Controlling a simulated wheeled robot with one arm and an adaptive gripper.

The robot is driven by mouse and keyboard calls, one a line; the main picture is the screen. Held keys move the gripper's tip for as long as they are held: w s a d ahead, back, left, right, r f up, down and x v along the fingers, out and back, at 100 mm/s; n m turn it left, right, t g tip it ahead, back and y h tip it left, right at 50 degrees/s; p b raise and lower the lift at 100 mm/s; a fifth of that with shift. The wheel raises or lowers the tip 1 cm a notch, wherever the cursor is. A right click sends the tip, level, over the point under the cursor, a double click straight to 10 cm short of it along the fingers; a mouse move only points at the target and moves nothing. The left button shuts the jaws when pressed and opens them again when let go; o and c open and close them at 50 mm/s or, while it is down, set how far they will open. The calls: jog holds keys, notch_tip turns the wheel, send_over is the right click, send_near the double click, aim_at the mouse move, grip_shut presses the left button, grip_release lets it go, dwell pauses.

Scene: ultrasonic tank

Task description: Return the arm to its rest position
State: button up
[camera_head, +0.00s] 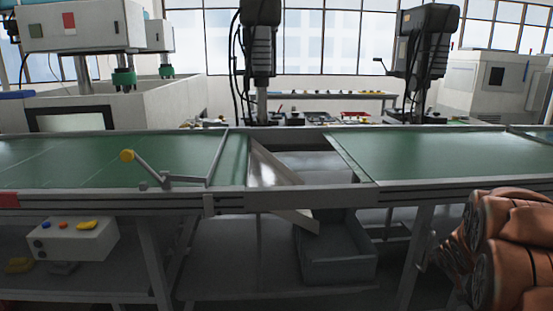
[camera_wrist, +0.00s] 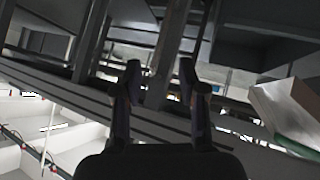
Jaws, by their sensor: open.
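My gripper (camera_wrist: 162,85) shows in the wrist view with its two dark fingers apart and nothing between them. The wrist view is tilted, with metal legs and beams of the bench structure beyond the fingers; how far they are from the fingertips I cannot tell. In the head view my orange-brown arm (camera_head: 510,245) is at the lower right, in front of the bench. My gripper is not visible in the head view.
A long bench with a green conveyor surface (camera_head: 450,158) crosses the head view. A sloping metal chute (camera_head: 270,170) leads down to a grey bin (camera_head: 338,265). A control box (camera_head: 75,239) sits below.

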jog(key=s+a+n+g+y, duration=0.1)
jog(key=s+a+g+y, duration=0.35)
jog(key=s+a, duration=1.4)
jog(key=s+a+n+g+y, duration=0.1)
jog(key=s+a+g, duration=0.6)
jog(key=s+a, duration=1.1)
jog(key=s+d+r+p, duration=0.1)
jog(key=r+p, duration=0.7)
jog(key=r, duration=0.1)
jog(key=s+d+r+t+p, duration=0.1)
jog(key=s+r+p, duration=0.1)
jog(key=r+p, duration=0.6)
jog(key=shift+s+d+r, duration=0.15)
jog(key=shift+d+r, duration=0.15)
jog(key=shift+r, duration=0.45)
jog(key=shift+d+m+h, duration=0.1)
jog(key=shift+m+h, duration=0.15)
jog(key=shift+m, duration=0.05)
